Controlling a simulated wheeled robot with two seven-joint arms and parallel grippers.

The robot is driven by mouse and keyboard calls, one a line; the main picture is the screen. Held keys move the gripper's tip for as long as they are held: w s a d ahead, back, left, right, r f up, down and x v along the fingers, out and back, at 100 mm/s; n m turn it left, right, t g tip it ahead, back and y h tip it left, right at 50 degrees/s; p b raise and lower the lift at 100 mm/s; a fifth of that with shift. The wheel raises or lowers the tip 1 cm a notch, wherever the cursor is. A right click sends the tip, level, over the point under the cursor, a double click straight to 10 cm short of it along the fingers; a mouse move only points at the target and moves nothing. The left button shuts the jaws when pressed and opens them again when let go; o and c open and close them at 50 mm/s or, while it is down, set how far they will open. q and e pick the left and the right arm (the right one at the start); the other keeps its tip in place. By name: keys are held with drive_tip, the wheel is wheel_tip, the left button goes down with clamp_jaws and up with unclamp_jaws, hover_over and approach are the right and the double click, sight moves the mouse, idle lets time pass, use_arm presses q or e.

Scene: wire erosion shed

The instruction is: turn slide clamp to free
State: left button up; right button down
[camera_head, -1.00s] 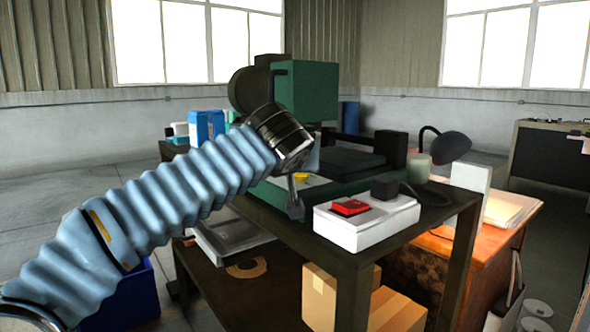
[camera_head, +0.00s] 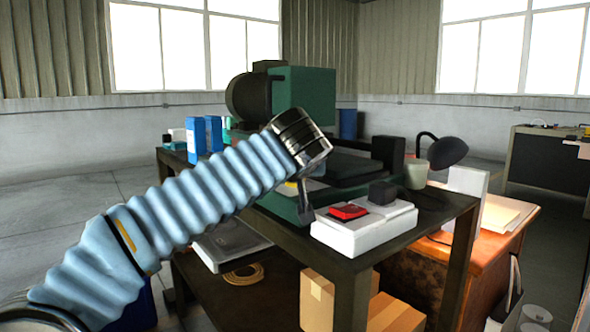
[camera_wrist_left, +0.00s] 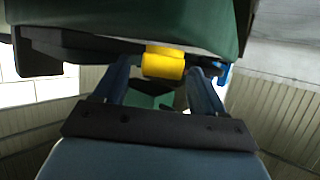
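A yellow cylinder (camera_wrist_left: 163,62), which may be the slide clamp's handle, sits under the green machine (camera_wrist_left: 130,20) in the left wrist view. My left gripper (camera_wrist_left: 160,82) is open, with one finger on each side of the cylinder and a gap showing at each side. I cannot tell whether the cylinder is fully between the fingertips or just beyond them. In the head view my left gripper (camera_head: 305,205) points down in front of the green machine (camera_head: 305,92), and its wrist hides most of the clamp area. My right gripper is not in view.
A white box (camera_head: 350,236) with a red item (camera_head: 348,212) and a dark block (camera_head: 382,192) stands just right of my gripper on the dark table. Blue containers (camera_head: 205,135) stand at the left. A lamp (camera_head: 447,150) and cup (camera_head: 417,172) are at the right.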

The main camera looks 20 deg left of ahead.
use_arm(q)
drive_tip(key=v, duration=1.4)
drive_tip(key=shift+b, duration=0.45)
